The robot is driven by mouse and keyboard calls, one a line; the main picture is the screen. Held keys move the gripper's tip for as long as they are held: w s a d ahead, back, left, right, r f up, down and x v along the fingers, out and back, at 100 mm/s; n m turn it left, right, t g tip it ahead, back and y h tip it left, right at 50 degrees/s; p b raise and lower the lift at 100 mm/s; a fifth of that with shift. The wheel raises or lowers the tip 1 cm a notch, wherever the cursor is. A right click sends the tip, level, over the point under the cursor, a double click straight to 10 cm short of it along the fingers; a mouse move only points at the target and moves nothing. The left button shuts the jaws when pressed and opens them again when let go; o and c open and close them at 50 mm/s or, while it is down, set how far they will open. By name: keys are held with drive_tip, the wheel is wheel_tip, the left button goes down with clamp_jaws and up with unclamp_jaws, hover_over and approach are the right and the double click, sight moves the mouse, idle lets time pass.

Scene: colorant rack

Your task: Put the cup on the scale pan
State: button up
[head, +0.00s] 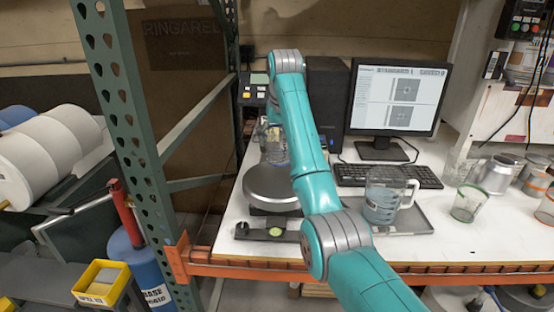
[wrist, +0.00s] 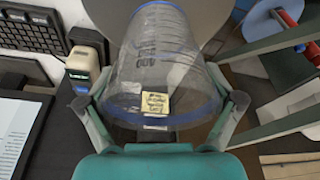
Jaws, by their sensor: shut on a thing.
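A clear cup with blue bands and a small yellow label (wrist: 155,65) stands between my gripper's fingers (wrist: 157,106) in the wrist view. The fingers are shut on its sides. In the head view the cup (head: 273,150) shows just behind the scale pan, partly hidden by my arm; whether it touches anything below cannot be told. The round grey scale pan (head: 272,186) is bare in the head view. Part of a grey disc, likely the pan (wrist: 213,18), shows beyond the cup in the wrist view.
The scale display (head: 252,90) stands behind the pan. A monitor (head: 400,97) and keyboard (head: 388,176) are to the right. A measuring jug (head: 384,195) sits on a grey tray, with a green-rimmed cup (head: 467,203) beside it. A green rack post (head: 125,95) rises at left.

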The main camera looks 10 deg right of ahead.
sight(278, 157)
drive_tip(key=shift+f, duration=3)
drive_tip(key=shift+f, duration=0.1)
drive_tip(key=o, duration=0.6)
drive_tip(key=shift+c, duration=0.2)
